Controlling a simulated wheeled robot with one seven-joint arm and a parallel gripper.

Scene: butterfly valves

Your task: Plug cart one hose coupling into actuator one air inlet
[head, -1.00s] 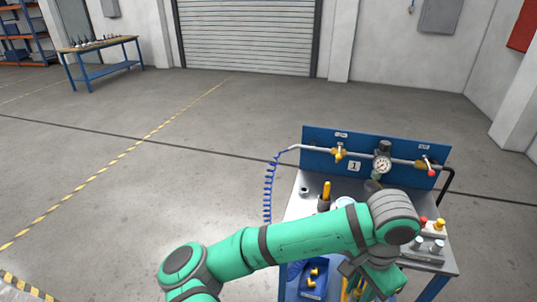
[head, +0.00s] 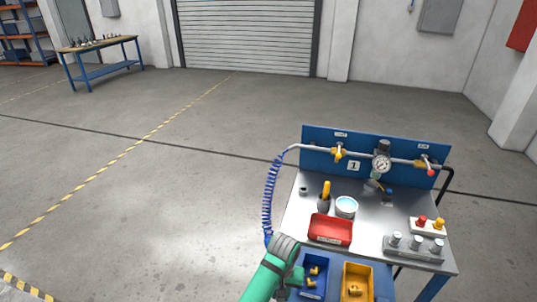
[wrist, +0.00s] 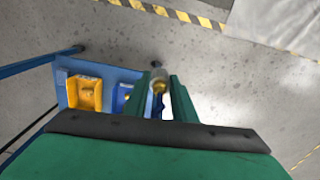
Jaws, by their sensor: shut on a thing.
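The cart one (head: 425,222) stands at the right in the head view, with a blue panel marked 1 at its back. A coiled blue hose (head: 267,205) runs from the panel's left pipe end down toward my arm. In the wrist view my gripper (wrist: 160,78) has its two green fingers shut on the hose coupling (wrist: 158,87), a small grey and brass piece. The gripper is not visible in the head view; only my green arm shows at the bottom. I see no actuator or air inlet in either view.
The cart carries a red tray (head: 330,229), a white cup (head: 346,206), a pressure gauge (head: 382,164) and valve blocks. A blue bin (head: 313,285) and a yellow bin (head: 357,285) sit at its front. Floor left of the cart is clear; a workbench (head: 100,48) stands far left.

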